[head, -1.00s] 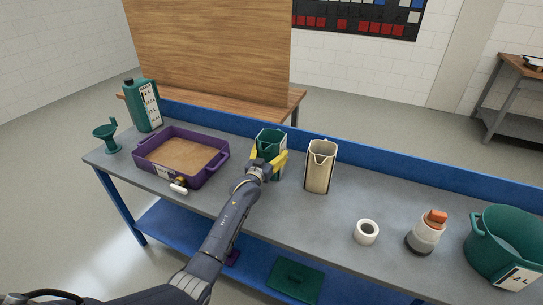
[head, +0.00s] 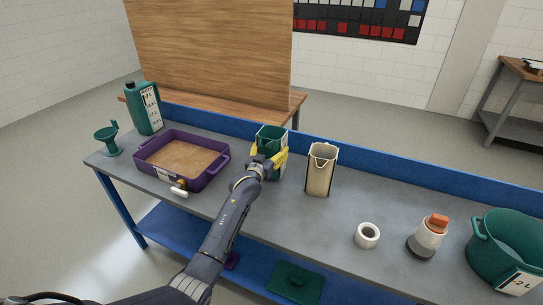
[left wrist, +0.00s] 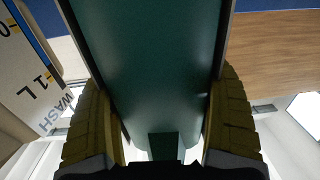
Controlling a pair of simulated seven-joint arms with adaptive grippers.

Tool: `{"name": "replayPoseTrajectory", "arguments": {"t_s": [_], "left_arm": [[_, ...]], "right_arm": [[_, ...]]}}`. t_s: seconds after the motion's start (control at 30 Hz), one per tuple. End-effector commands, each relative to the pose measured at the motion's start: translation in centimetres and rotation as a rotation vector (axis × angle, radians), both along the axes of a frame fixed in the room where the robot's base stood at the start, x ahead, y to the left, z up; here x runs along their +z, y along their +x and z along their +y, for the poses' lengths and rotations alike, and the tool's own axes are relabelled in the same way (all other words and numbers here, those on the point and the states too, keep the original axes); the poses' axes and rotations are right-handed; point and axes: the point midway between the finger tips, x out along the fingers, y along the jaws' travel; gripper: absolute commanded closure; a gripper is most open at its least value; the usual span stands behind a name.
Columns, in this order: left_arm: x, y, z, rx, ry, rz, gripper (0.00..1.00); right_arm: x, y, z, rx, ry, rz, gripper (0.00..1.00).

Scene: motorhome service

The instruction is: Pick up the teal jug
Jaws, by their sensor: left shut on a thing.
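The teal jug (head: 271,136) is upright at the back middle of the workbench, between the purple tray and the cream jug. My left gripper (head: 268,160) is shut on it, with yellow fingers on both sides of its near part. In the left wrist view the jug's teal wall (left wrist: 150,70) fills the middle between the two yellow fingers (left wrist: 160,125). The fingers and wrist hide part of the jug in the head view. Its base looks slightly off the bench, but the gap is hard to see. My right gripper is not in view.
The cream jug (head: 320,170) stands close to the right. The purple tray (head: 222,169) lies left, with a teal funnel (head: 107,138) and teal canister (head: 144,108) beyond. A blue ledge (head: 400,165) runs behind.

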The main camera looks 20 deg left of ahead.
Motion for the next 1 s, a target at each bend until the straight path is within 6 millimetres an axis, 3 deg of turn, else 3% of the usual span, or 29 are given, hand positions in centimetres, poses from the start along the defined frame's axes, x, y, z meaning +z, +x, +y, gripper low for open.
{"name": "replayPoseTrajectory", "arguments": {"t_s": [0.03,0.5,0.7,1.0], "left_arm": [[1.6,0.1,0.0,0.000,-0.002,-0.013,0.65],[11.2,0.0,0.0,-0.001,-0.001,-0.012,0.65],[14.2,0.0,0.0,-0.001,-0.002,-0.010,0.65],[16.7,0.0,0.0,-0.001,-0.003,-0.008,0.65]], "right_arm": [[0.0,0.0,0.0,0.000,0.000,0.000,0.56],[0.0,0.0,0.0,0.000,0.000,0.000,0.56],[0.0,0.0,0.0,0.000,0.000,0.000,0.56],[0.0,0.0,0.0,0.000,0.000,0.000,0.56]]}}
